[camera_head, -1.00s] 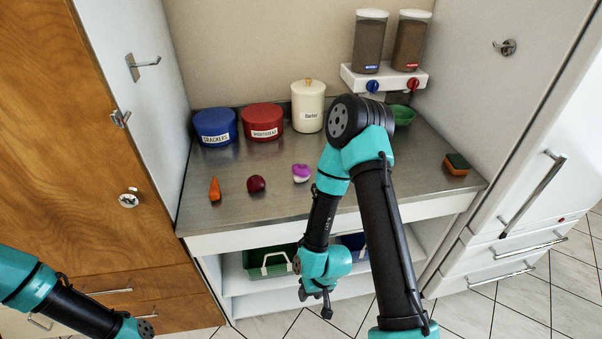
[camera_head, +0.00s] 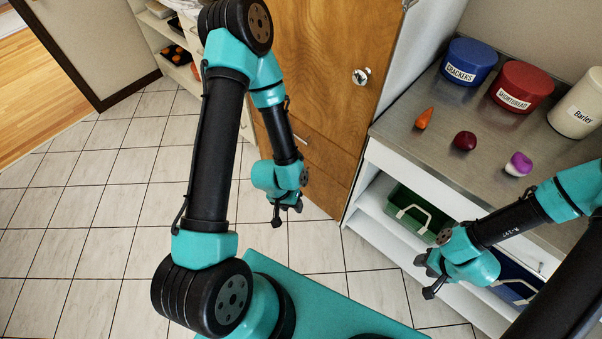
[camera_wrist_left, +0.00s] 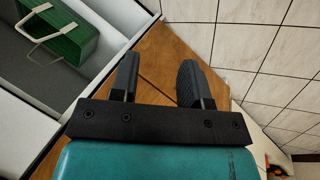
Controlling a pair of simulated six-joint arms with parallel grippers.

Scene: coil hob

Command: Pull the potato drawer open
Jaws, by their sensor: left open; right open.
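The wooden cabinet (camera_head: 330,60) has drawer fronts (camera_head: 325,152) low down, with a thin metal bar handle (camera_head: 302,139) partly hidden behind my left arm. No label for potatoes is readable, so I cannot tell which drawer is the potato drawer. My left gripper (camera_head: 286,212) is open and empty, pointing down near the cabinet's lower front, apart from the handle in this view. In the left wrist view its two fingers (camera_wrist_left: 157,85) are apart, with wooden fronts (camera_wrist_left: 158,62) and a seam beyond them. My right gripper (camera_head: 428,275) is open and empty before the low shelves.
A green basket (camera_head: 412,215) and a blue basket (camera_head: 515,278) stand on shelves under the metal counter (camera_head: 480,130). The counter holds canisters, a carrot (camera_head: 424,118) and other vegetables. Open shelves (camera_head: 160,45) stand at the back left. Tiled floor (camera_head: 90,200) is clear at left.

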